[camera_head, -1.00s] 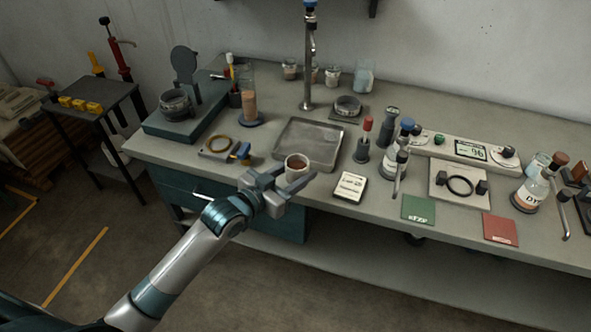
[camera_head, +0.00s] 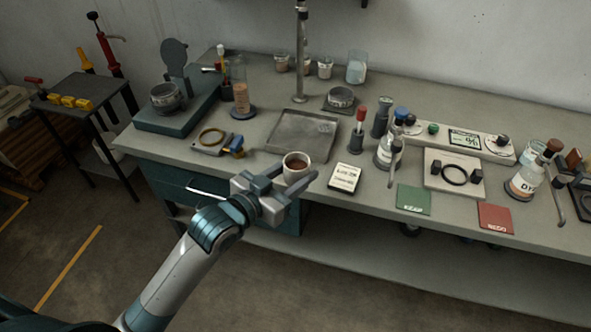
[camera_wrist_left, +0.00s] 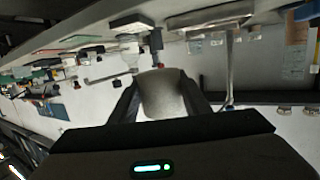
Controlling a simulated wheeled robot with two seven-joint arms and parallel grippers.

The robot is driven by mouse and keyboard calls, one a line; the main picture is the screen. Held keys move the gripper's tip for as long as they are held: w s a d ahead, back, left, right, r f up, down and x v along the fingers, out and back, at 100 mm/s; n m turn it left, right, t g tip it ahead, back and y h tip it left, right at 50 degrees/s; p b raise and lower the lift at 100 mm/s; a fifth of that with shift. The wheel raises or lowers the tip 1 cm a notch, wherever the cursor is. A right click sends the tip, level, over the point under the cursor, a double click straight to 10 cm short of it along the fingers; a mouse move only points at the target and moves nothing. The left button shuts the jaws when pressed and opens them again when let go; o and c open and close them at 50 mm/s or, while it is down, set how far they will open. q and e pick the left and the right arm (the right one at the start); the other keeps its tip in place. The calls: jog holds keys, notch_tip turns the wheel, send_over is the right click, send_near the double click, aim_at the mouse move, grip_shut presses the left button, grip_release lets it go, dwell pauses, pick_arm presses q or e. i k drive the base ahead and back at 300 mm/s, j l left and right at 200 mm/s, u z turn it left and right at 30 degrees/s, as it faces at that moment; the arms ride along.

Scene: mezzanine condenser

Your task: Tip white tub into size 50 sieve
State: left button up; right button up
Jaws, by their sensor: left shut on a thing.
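The white tub (camera_head: 296,170) holds brown material and is upright. My left gripper (camera_head: 290,181) is shut on the tub's sides, near the front edge of the bench. In the left wrist view the tub (camera_wrist_left: 163,93) sits between the two fingers. One round metal sieve (camera_head: 167,96) rests on the teal machine at the bench's left end. Another metal sieve (camera_head: 341,96) sits on a small dark stand at the back. I cannot read a size on either. My right gripper is not in view.
A shallow metal tray (camera_head: 301,133) lies just behind the tub. Bottles, a red-topped tool (camera_head: 359,132) and a vertical metal post (camera_head: 300,60) stand farther back.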

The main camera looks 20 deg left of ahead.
aim_at(164, 94)
jog(key=i+j, duration=0.25)
jog(key=j, duration=0.15)
jog(key=i+j, duration=0.25)
jog(key=j, duration=0.2)
jog(key=i+j+u, duration=0.1)
jog(key=i+j, duration=0.15)
jog(key=j, duration=0.15)
